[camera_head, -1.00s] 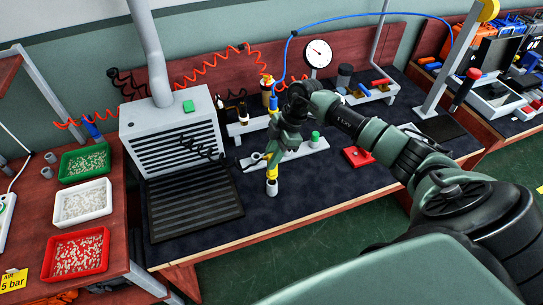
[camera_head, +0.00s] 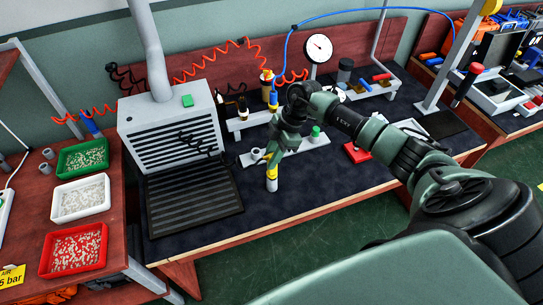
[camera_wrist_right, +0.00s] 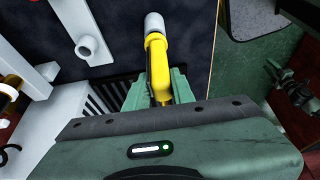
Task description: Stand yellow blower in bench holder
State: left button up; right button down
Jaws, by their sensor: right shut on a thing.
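The yellow blower (camera_head: 271,173) hangs nose down below my right gripper (camera_head: 270,155) in the head view, with its pale tip over the dark bench mat. In the right wrist view, the fingers of my right gripper (camera_wrist_right: 159,88) are shut on the blower (camera_wrist_right: 156,55), one on each side. A white bench holder (camera_head: 290,150) with a ring at its left end stands just behind and beside the blower. The ring (camera_wrist_right: 88,46) also shows in the wrist view, left of the blower and apart from it. My left gripper is not in view.
A grey vented box (camera_head: 172,140) and a dark grille (camera_head: 192,200) are left of the blower. A red block (camera_head: 357,152) lies to the right. A blue hose (camera_head: 290,50) arches over the bench. The mat's front (camera_head: 300,205) is clear.

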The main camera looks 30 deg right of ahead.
jog(key=shift+f+b, duration=0.35)
jog(key=shift+f, duration=0.35)
jog(key=c, duration=1.1)
grip_release()
jog(key=shift+r, duration=0.1)
jog(key=shift+d+r, duration=0.2)
jog(key=shift+r, duration=0.1)
jog(key=b+v, duration=0.1)
jog(key=v, duration=0.6)
jog(key=shift+b, duration=0.4)
jog(key=shift+a, duration=0.1)
